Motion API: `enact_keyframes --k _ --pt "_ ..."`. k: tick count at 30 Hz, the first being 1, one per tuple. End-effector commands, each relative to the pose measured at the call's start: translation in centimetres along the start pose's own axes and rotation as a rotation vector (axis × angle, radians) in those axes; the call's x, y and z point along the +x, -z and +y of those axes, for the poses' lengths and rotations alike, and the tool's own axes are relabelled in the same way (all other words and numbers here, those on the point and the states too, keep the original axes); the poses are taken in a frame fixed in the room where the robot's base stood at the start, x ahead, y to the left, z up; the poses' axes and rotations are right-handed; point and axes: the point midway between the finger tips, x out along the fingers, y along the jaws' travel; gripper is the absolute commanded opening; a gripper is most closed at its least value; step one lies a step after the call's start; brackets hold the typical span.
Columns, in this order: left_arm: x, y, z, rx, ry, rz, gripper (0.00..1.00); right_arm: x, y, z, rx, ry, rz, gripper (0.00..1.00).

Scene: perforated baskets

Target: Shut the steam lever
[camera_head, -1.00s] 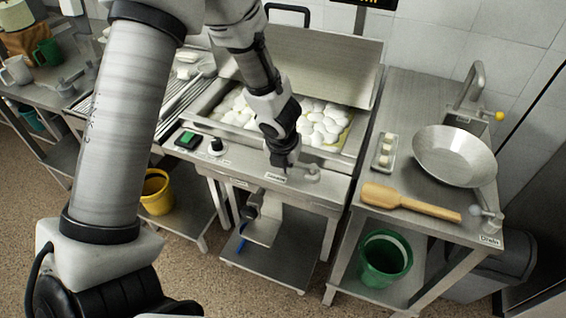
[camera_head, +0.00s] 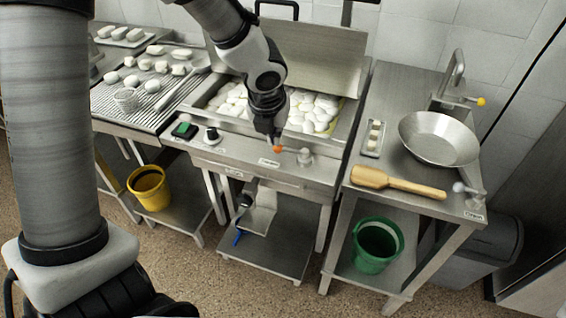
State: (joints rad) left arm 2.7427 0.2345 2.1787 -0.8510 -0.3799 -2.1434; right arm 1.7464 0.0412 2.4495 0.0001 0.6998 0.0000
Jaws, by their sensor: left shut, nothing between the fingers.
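The steam lever (camera_head: 304,157) is a small metal fitting on the front ledge of the steel cooker, beside a small label. An orange tip (camera_head: 278,149) shows to its left and looks like the end of its handle. My left gripper (camera_head: 272,138) is shut and empty, pointing down just above and behind the orange tip. I cannot tell whether they touch. My right gripper is not in view.
The cooker basin (camera_head: 348,127) holds several white lumps under a raised lid (camera_head: 315,60). A black knob (camera_head: 212,135) and green switch (camera_head: 184,130) are left on the ledge. A pan (camera_head: 438,138) and wooden paddle (camera_head: 398,182) lie on the right counter.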

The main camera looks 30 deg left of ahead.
Motion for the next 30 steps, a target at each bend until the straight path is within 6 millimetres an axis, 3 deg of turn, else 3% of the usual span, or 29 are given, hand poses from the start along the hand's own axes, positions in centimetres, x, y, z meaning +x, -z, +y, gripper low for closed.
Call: enact_keyframes --k 5,17,22,30 --pt "1.6 0.0 0.0 0.000 0.002 -0.002 0.00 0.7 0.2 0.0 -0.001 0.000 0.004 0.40" --pt "10.3 0.1 0.0 0.001 0.001 -0.002 0.00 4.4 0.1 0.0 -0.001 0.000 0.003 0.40" --pt "10.8 -2.7 0.0 -0.001 0.002 -0.003 0.00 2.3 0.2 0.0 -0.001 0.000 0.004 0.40" --pt "11.6 -3.7 -0.1 -0.001 0.003 -0.003 0.00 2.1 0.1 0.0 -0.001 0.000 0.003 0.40"
